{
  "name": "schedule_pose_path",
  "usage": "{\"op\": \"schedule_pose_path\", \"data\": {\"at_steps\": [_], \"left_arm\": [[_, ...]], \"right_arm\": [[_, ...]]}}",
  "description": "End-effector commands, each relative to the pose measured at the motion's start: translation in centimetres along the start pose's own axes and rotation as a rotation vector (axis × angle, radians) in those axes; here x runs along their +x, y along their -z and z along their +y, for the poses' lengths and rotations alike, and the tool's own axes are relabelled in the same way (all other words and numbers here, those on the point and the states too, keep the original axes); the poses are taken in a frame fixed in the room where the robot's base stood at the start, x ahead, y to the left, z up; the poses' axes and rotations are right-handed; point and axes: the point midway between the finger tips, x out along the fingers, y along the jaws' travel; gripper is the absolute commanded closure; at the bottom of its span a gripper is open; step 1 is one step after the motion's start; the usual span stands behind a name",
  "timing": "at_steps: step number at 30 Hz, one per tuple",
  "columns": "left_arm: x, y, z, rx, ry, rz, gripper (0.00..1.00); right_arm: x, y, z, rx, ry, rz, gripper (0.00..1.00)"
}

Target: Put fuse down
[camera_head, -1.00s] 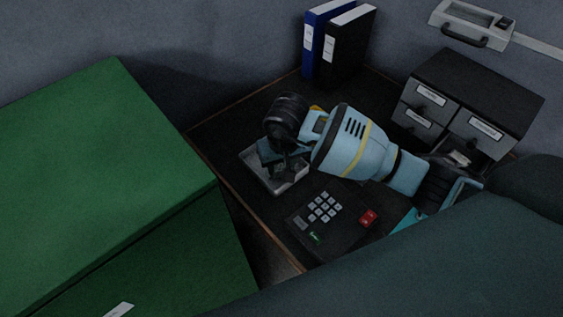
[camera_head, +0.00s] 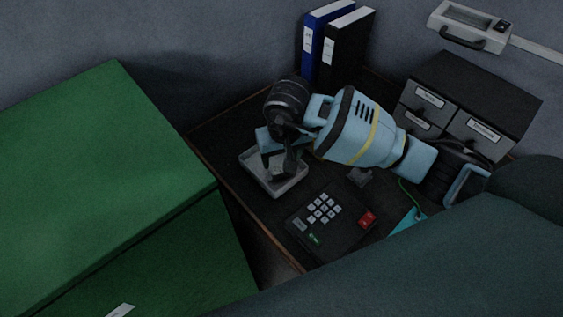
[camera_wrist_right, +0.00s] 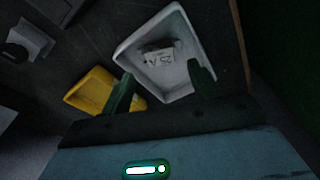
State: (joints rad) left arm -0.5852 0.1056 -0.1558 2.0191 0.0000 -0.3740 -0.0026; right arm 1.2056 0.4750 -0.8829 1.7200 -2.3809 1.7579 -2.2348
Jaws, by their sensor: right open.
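The fuse, a small pale block with dark marking (camera_wrist_right: 160,55), lies in the white tray (camera_wrist_right: 181,88) in the right wrist view. In the head view the tray (camera_head: 262,180) stands on the dark desk, and the fuse shows only in part inside it (camera_head: 277,172). My right gripper (camera_head: 282,168) is above the tray. In the right wrist view its two fingers (camera_wrist_right: 163,85) are spread apart, with the fuse beyond their tips and not between them. My left gripper is not in view.
A yellow tray (camera_wrist_right: 92,92) lies beside the white one. A keypad box with a red button (camera_head: 329,222) sits in front on the desk. Binders (camera_head: 345,48) stand behind, and a drawer cabinet (camera_head: 478,90) is at right. A green cabinet (camera_head: 105,180) fills the left.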

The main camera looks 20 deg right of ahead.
Motion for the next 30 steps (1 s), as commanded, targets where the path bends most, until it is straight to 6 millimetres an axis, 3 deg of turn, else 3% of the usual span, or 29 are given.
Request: {"op": "schedule_pose_path", "data": {"at_steps": [6, 12, 30], "left_arm": [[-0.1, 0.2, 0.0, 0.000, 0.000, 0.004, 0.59], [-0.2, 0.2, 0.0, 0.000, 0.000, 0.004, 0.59], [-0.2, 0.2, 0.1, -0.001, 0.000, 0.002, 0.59]], "right_arm": [[-4.3, 0.0, 0.0, -0.002, -0.001, 0.003, 0.39], [-6.4, 0.0, 0.0, -0.001, -0.001, -0.001, 0.39], [-7.0, -0.1, 0.0, 0.000, 0.000, -0.003, 0.39]]}}
